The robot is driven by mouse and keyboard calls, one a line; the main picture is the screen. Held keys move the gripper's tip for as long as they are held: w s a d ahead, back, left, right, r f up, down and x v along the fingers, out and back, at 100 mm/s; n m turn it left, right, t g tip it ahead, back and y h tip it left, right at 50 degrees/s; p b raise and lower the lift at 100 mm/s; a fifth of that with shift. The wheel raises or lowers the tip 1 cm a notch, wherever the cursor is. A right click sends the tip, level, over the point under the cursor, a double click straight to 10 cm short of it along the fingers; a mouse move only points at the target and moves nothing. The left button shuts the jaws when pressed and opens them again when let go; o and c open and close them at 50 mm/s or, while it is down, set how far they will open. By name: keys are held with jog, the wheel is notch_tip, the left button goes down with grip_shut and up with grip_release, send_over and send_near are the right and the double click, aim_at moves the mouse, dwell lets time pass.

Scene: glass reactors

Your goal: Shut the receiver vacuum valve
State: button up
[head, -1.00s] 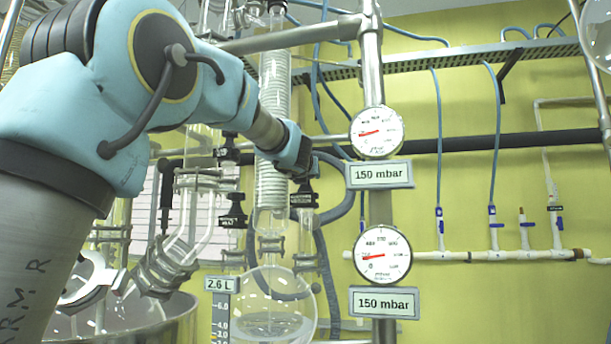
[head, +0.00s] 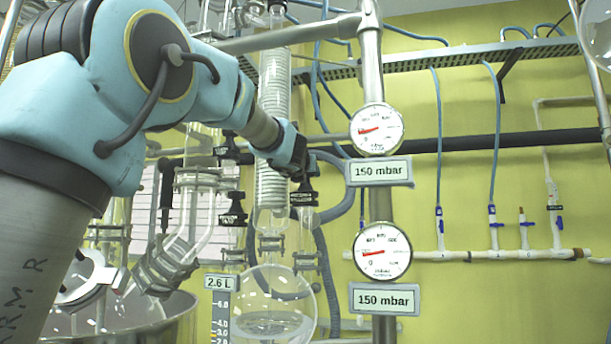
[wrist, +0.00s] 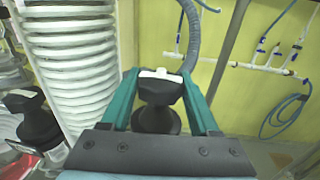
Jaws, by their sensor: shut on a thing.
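The black receiver vacuum valve (head: 304,195) stands just right of the coiled glass condenser, above the round receiver flask (head: 270,310). My gripper (head: 300,172) comes down on it from the upper left. In the wrist view, the two teal fingers of my gripper (wrist: 160,80) are shut on the valve's black knob (wrist: 160,92), one on each side. A white mark shows on the knob's top. The valve's label is too small to read in the head view, and the inside of the valve is hidden.
The glass condenser (wrist: 75,60) rises close to the left of my gripper. Another black knob (wrist: 35,120) sits at lower left. A steel post (head: 382,215) with two gauges, both labelled 150 mbar, stands to the right. A blue-grey hose (wrist: 192,35) runs behind.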

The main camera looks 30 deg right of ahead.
jog(key=shift+m+g+h+b, duration=0.55)
jog(key=shift+m+g+h, duration=0.15)
jog(key=shift+h, duration=0.2)
jog(key=shift+f+m+g+h+b, duration=0.1)
jog(key=shift+m+g+h+b, duration=0.4)
jog(key=shift+m+g+h, duration=0.15)
jog(key=shift+w+m+g+h+b, duration=0.1)
jog(key=shift+m+g+h+b, duration=0.35)
jog(key=shift+m+g+h, duration=1)
jog(key=shift+m+g, duration=0.5)
jog(key=shift+g, duration=0.65)
jog(key=shift+m+g+h, duration=0.5)
jog(key=shift+m+g, duration=0.5)
jog(key=shift+g, duration=0.65)
jog(key=shift+g, duration=0.3)
jog(key=o, duration=1.4)
jog(key=shift+s, duration=0.2)
jog(key=shift+t, duration=0.4)
